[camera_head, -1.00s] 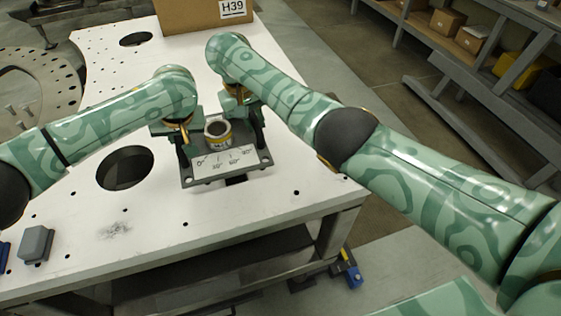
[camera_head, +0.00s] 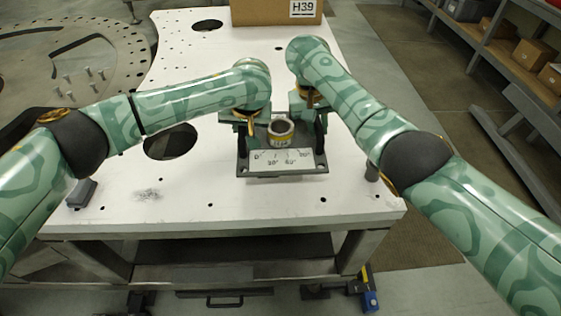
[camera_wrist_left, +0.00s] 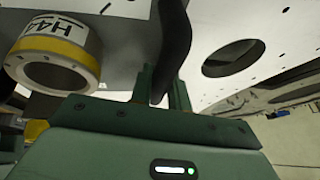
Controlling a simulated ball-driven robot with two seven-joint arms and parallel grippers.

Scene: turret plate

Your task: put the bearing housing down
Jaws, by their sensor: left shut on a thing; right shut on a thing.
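The bearing housing is a ring (camera_head: 281,131) with a yellow band and white label. It sits on a dark plate (camera_head: 323,167) with a white angle scale along its front and an upright dark handle at each side. My left gripper (camera_head: 243,127) is shut on the left handle. My right gripper (camera_head: 319,122) is shut on the right handle, its jaws partly hidden. In the left wrist view, the left jaws (camera_wrist_left: 160,92) close around a dark handle, and the ring (camera_wrist_left: 60,65) shows its open end. I cannot tell whether the plate touches the table.
The white table (camera_head: 235,200) has a large round hole (camera_head: 171,143) left of the plate. A cardboard box marked H39 (camera_head: 262,12) stands at the back. Shelves (camera_head: 500,70) stand on the right. The table's front area is mostly clear.

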